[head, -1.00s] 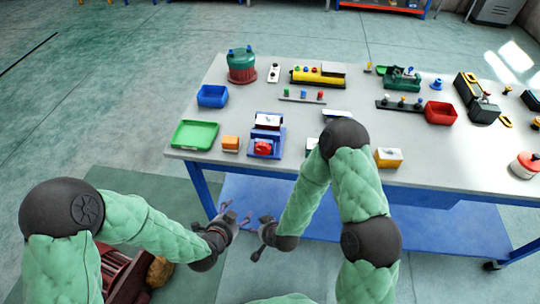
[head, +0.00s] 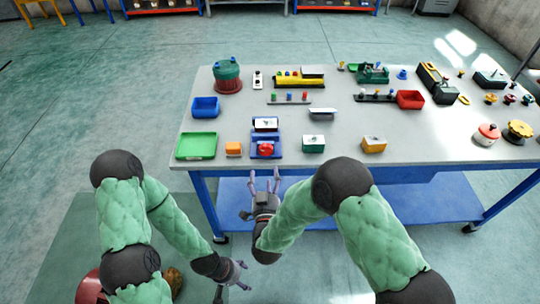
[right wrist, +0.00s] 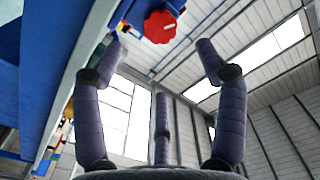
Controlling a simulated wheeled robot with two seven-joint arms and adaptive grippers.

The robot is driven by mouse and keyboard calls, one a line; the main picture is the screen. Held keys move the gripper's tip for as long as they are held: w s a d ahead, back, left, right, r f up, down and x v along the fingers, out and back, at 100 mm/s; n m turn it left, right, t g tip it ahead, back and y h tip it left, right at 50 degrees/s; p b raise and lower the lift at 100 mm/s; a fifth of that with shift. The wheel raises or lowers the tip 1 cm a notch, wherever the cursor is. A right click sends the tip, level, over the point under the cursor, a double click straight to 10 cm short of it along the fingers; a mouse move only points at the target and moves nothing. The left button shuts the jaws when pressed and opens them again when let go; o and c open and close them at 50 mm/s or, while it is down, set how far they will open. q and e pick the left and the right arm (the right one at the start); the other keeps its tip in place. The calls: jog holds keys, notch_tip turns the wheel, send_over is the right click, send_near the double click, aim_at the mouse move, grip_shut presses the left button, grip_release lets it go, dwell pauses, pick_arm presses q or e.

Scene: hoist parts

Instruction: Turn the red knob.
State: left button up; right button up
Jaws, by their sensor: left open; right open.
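The red knob (head: 265,149) sits on the front of a blue device (head: 254,155) near the front edge of the table. In the right wrist view the red knob (right wrist: 160,27) shows at the top, beyond the fingertips. My right gripper (head: 264,180) is open and empty, below and in front of the table edge, under the knob, with its fingers pointing toward the table. It also shows in the right wrist view (right wrist: 160,60) with its fingers spread. My left gripper (head: 240,278) is open and empty, lower and further from the table.
A green tray (head: 196,157), an orange block (head: 233,149), a green-and-white box (head: 313,144) and a yellow box (head: 374,145) stand beside the blue device. A blue bin (head: 205,114) and a red bin (head: 410,106) stand further back. The table's front edge lies above my right gripper.

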aim_at(265, 152)
jog(key=w+b, duration=0.2)
jog(key=w, duration=0.8)
jog(key=shift+w+f, duration=0.1)
jog(key=c, duration=1.1)
